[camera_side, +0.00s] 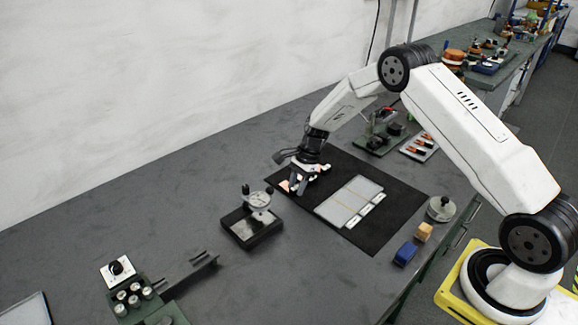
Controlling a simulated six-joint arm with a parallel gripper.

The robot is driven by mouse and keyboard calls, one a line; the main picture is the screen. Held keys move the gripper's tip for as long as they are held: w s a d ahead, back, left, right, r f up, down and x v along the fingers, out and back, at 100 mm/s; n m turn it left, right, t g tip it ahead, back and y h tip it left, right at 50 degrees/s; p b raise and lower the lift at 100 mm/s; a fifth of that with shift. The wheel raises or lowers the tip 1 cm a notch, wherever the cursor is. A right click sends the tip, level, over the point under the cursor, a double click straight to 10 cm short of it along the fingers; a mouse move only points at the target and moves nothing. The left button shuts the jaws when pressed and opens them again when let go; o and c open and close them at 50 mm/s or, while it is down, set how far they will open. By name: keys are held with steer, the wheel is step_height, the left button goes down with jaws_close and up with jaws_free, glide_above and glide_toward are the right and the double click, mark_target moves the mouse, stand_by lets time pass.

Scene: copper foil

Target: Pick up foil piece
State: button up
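My gripper (297,187) points down at the left end of the black mat (393,221). A small copper-pink patch (284,185), which looks like foil, shows just left of the fingers. The fingers partly cover this spot, and I cannot tell whether they touch the foil or stand above it. The gap between the fingers is too small in this view to tell whether they are open or shut. A light grey plate (341,207) with a thin yellowish strip and white labels lies on the mat, to the right of the gripper.
A dark fixture with a round metal top (256,217) stands close left of the mat. A blue block (405,254), an orange-tan block (424,232) and a round metal weight (441,208) stand near the front edge.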

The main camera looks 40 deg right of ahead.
mark_target(292, 189)
jaws_close()
steer(key=shift+r, duration=0.2)
steer(key=shift+r, duration=1.45)
steer(key=s+a+r, duration=0.1)
steer(key=s+r, duration=0.8)
steer(key=s, duration=0.5)
steer(key=shift+r, duration=0.35)
steer(key=shift+a, duration=0.1)
